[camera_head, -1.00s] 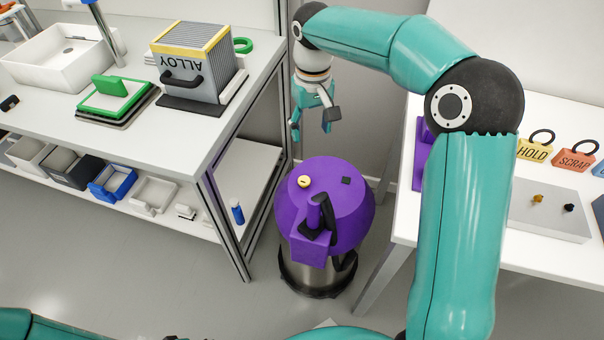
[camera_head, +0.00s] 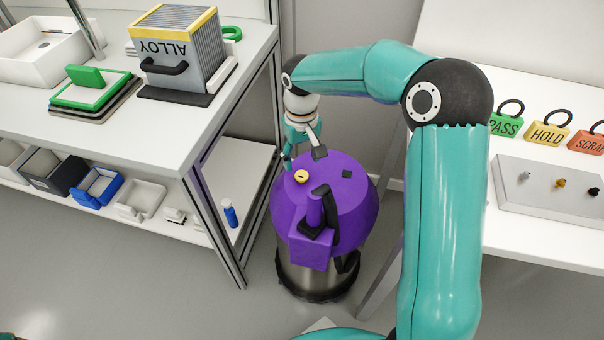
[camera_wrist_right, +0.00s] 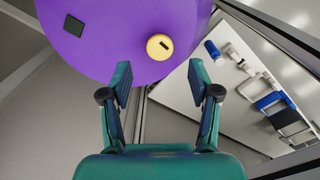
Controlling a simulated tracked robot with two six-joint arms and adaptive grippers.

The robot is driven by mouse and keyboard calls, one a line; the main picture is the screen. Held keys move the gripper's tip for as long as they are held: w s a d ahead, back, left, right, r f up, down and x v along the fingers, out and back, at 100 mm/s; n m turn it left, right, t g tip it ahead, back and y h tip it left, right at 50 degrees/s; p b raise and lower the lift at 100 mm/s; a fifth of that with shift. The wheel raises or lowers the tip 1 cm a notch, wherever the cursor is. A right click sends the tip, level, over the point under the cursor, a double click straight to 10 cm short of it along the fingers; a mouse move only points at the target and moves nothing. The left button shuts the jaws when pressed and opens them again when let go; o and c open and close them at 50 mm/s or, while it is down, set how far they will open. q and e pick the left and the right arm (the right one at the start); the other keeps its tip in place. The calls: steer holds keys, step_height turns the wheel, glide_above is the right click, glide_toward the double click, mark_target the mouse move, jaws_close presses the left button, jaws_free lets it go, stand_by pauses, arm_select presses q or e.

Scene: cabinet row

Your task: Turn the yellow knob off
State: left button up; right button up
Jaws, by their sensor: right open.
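The yellow knob (camera_head: 301,176) is a small round disc on the top of a purple-lidded canister (camera_head: 345,220). In the right wrist view the knob (camera_wrist_right: 160,47) has a dark slot-like mark and lies ahead of the jaws, roughly centred between the line of the fingertips. My right gripper (camera_head: 303,160) is open and empty, just behind and above the knob in the head view. In the right wrist view its two fingers (camera_wrist_right: 161,75) are spread apart and not touching the knob. My left gripper is out of view.
A white workbench (camera_head: 180,120) is close on the left. A table with a grey panel of small knobs (camera_head: 530,190) is on the right.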

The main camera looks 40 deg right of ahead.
mark_target(302, 174)
step_height(302, 174, down, 5)
steer(key=shift+f+b, duration=0.2)
steer(key=shift+b, duration=0.3)
steer(key=c, duration=1.1)
steer(key=shift+r+n+p, duration=0.15)
steer(key=shift+n+p, duration=0.2)
steer(key=shift+n, duration=0.05)
steer(key=shift+c, duration=0.2)
steer(key=shift+n, duration=0.3)
steer(key=o, duration=1.1)
steer(key=shift+o, duration=0.2)
